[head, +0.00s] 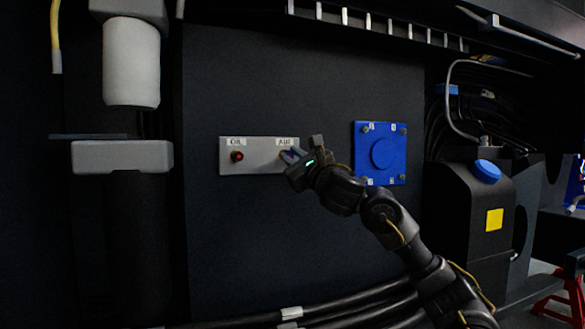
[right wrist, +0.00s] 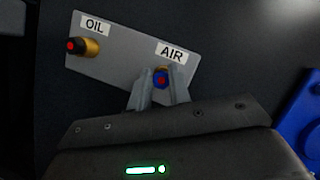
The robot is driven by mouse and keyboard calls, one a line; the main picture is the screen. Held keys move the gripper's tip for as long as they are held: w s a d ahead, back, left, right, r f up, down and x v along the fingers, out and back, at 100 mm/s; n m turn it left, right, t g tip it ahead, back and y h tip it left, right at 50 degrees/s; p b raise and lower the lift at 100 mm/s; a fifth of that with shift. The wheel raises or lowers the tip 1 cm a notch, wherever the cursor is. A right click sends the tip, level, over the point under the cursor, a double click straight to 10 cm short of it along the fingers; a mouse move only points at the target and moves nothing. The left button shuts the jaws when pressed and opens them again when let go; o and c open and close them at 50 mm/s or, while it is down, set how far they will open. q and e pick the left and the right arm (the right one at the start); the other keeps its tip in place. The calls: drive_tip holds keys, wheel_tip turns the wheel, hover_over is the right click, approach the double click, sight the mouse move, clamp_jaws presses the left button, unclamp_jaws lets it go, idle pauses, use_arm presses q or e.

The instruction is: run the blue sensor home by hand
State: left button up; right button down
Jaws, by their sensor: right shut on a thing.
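The blue sensor (right wrist: 161,79) shows in the right wrist view as a small blue hexagonal part with a red centre, at the brass fitting under the AIR label (right wrist: 171,53) on the grey plate (head: 262,168). My right gripper (head: 291,156) is at the plate's right end, its two fingers on either side of the sensor and shut on it. In the head view the gripper mostly hides the sensor. How deep the sensor sits in the fitting cannot be told. My left gripper is not in view.
A red-ended sensor (right wrist: 76,46) sits in a brass fitting under the OIL label (right wrist: 95,24). A blue square cover (head: 383,153) with corner bolts is right of the plate. Dark hoses (head: 330,305) run below. The dark panel (head: 260,240) under the plate is clear.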

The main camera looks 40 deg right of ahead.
drive_tip(key=shift+r, duration=0.1)
drive_tip(key=c, duration=1.2)
unclamp_jaws()
drive_tip(key=shift+c, duration=1.3)
drive_tip(key=shift+s, duration=0.1)
drive_tip(key=shift+s+a+p, duration=0.3)
drive_tip(key=shift+s+a, duration=0.05)
drive_tip(key=shift+s, duration=0.55)
